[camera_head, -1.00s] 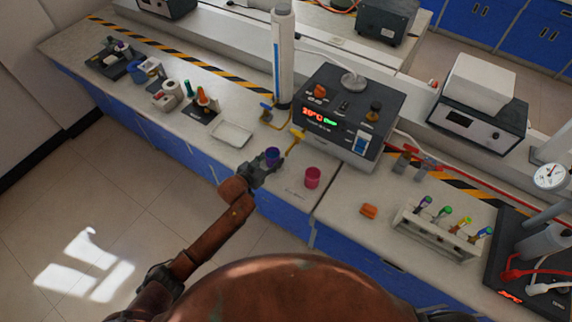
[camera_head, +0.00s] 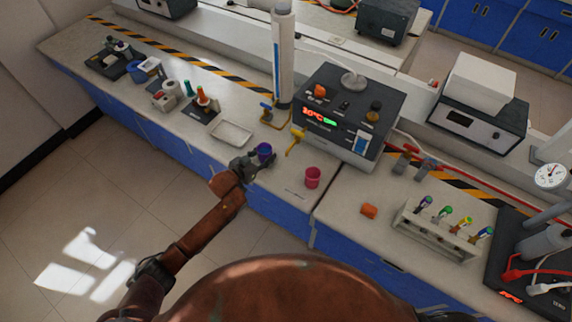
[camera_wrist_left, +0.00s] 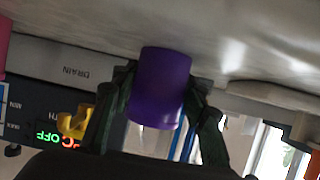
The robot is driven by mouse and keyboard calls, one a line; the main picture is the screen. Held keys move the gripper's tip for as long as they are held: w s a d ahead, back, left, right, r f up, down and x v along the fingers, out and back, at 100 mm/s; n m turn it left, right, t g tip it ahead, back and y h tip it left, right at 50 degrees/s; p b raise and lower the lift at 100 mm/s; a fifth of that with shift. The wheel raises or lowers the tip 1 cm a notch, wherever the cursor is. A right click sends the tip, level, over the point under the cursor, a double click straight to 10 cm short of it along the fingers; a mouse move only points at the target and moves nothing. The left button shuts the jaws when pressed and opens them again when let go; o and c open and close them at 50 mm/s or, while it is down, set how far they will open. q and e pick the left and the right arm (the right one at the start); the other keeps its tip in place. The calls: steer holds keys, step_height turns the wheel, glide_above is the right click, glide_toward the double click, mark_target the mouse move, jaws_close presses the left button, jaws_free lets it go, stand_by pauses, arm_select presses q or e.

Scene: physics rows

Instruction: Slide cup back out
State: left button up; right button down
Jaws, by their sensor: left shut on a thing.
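A purple cup (camera_head: 264,150) is held in my left gripper (camera_head: 258,160) over the front part of the bench. In the left wrist view the cup (camera_wrist_left: 160,85) sits between the two dark fingers (camera_wrist_left: 160,105), which close on its sides. That view is upside down, with the bench top above. The cup looks upright in the head view; I cannot tell whether its base touches the bench. A yellow tap (camera_head: 297,140) of the grey heating unit is to the right of the cup, apart from it. My right gripper is out of view.
A pink cup (camera_head: 312,177) stands to the right on the bench. A white tray (camera_head: 232,132) lies behind and left of my gripper. The grey unit (camera_head: 345,110) with a red and green display stands behind. Bare bench lies between the purple and pink cups.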

arm_select(q)
steer(key=shift+w+a, duration=0.55)
steer(key=shift+a, duration=0.35)
steer(key=o, duration=0.9)
steer(key=p+v, duration=0.3)
steer(key=shift+r, duration=0.2)
steer(key=shift+p+v, duration=2.5)
steer(key=shift+v, duration=0.4)
steer(key=shift+f, duration=0.1)
steer(key=shift+s, duration=0.1)
